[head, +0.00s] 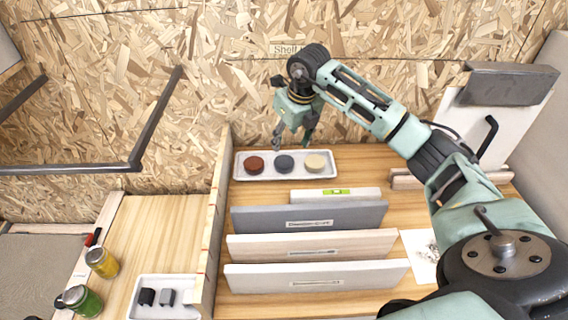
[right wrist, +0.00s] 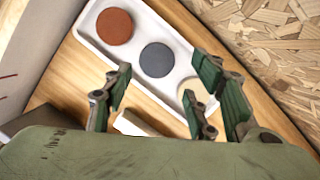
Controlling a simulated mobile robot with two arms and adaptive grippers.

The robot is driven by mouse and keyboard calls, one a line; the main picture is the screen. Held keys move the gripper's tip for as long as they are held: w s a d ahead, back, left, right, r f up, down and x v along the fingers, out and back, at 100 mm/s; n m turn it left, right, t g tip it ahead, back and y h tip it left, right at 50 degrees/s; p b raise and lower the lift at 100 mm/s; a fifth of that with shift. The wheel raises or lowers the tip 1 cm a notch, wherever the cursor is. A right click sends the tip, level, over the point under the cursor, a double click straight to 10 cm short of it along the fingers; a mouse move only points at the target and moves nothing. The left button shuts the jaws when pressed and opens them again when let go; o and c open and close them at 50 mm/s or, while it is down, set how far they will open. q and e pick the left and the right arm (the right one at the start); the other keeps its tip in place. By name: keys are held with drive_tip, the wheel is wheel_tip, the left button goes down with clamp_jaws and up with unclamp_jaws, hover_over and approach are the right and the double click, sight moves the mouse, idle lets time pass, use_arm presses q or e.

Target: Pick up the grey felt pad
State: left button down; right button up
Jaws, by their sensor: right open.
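The grey felt pad (head: 284,164) is a dark grey disc in the middle of a white tray (head: 329,174), between a red-brown disc (head: 254,165) and a cream disc (head: 315,162). In the right wrist view the grey pad (right wrist: 157,60) lies flat in the tray, beyond the fingers. My right gripper (head: 292,141) is open and empty, above the back of the tray and apart from the pad. In the right wrist view its green-padded fingers (right wrist: 160,98) are spread, and one partly covers the cream disc. My left gripper is not in view.
Several upright boards (head: 310,217) stand in a row in front of the tray, with a small level (head: 336,192) behind them. A wooden divider (head: 214,225) runs along the left. Beyond it are two jars (head: 102,262) and a small tray (head: 160,311). A chipboard wall rises behind.

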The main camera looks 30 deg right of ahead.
sight(283, 161)
drive_tip(key=shift+s+a+f+b, duration=0.15)
drive_tip(key=shift+s+f+b, duration=0.05)
drive_tip(key=shift+f+b, duration=0.1)
drive_tip(key=shift+s+a, duration=0.1)
drive_tip(key=shift+s, duration=0.1)
drive_tip(key=shift+f, duration=0.15)
drive_tip(key=p+x, duration=0.3)
drive_tip(key=x, duration=0.4)
drive_tip(key=shift+a, duration=0.1)
drive_tip(key=shift+w+f, duration=0.1)
drive_tip(key=shift+f, duration=0.3)
drive_tip(key=shift+c, duration=0.4)
drive_tip(key=c, duration=0.5)
drive_tip(key=shift+r, duration=0.1)
drive_tip(key=shift+c, duration=0.2)
